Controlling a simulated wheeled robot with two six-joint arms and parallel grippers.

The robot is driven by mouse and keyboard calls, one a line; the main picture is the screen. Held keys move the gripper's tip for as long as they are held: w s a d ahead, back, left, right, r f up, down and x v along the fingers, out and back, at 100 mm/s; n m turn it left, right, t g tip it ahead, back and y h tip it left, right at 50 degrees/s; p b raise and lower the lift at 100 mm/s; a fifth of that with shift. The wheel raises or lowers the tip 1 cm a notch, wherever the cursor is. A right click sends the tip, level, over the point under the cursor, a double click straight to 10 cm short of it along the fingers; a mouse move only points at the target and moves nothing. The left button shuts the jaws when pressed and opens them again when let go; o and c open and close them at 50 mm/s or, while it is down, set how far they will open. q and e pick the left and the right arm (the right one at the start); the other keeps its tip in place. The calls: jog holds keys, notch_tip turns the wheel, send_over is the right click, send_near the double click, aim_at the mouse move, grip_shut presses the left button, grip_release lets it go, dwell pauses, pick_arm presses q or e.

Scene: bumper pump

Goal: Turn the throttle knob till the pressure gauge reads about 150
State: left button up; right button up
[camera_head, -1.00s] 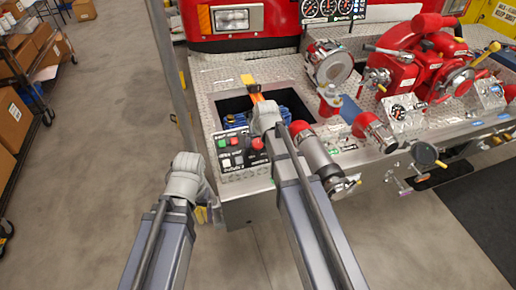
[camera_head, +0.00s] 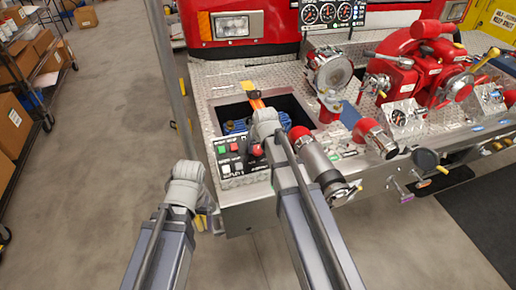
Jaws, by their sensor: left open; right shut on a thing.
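The red throttle knob (camera_head: 256,150) stands at the right of the control panel (camera_head: 233,168), partly covered by my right arm. My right gripper (camera_head: 261,143) reaches down at the knob and is shut on it, its fingers mostly hidden behind the wrist and arm. My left gripper (camera_head: 204,221) hangs open and empty beside the left front corner of the deck, its fingers partly hidden. Three round gauges (camera_head: 327,13) sit at the top; their readings are too small to tell. Another dial (camera_head: 399,117) faces front at the right.
A deck recess holds a blue part (camera_head: 289,120). A silver pipe fitting (camera_head: 318,160) lies close right of my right arm. A vertical pole (camera_head: 172,60) stands left of the deck. The red pump (camera_head: 415,60) is at the right.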

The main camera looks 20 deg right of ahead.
grip_shut()
jog(key=shift+m, duration=0.9)
jog(key=o, duration=1.1)
grip_release()
jog(key=p+v, duration=0.7)
jog(key=shift+s+d+r, duration=0.1)
jog(key=shift+s+r, duration=0.1)
jog(key=shift+r, duration=0.15)
jog(key=shift+w+f, duration=0.1)
jog(key=shift+f, duration=0.1)
